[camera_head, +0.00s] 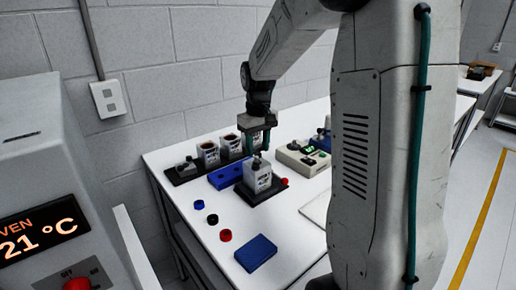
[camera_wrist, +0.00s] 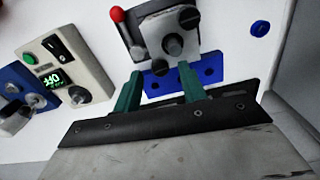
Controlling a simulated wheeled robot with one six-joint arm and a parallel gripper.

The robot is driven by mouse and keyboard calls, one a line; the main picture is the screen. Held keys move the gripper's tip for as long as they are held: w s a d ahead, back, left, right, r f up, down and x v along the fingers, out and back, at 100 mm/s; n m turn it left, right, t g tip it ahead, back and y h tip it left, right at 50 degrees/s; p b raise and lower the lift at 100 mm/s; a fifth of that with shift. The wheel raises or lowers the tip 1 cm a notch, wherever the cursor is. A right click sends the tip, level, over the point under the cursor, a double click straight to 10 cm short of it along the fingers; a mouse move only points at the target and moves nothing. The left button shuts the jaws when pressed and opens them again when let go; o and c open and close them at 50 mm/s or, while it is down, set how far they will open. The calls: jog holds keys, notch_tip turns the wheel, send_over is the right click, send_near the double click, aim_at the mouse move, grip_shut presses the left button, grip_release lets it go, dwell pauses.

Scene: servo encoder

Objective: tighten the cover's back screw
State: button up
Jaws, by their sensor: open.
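The grey servo encoder housing (camera_head: 257,176) stands upright in a black holder (camera_head: 264,193) with a red knob. I cannot tell for sure which is the back screw. My gripper (camera_head: 258,143) is above the housing, its green fingers apart and nothing between them. In the wrist view, the gripper (camera_wrist: 160,72) has its fingertips near the lower head, with no clear contact.
A device with a green display (camera_head: 303,157) is at right. Small coloured caps (camera_head: 212,219) and a blue box (camera_head: 256,253) lie in front. An oven (camera_head: 45,190) stands left.

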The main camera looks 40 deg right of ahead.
aim_at(258, 153)
jog(key=shift+f, duration=0.5)
grip_shut()
jog(key=shift+m, duration=0.7)
grip_release()
jog(key=shift+r, duration=0.15)
notch_tip(258, 153, up, 8)
jog(key=shift+f, duration=0.2)
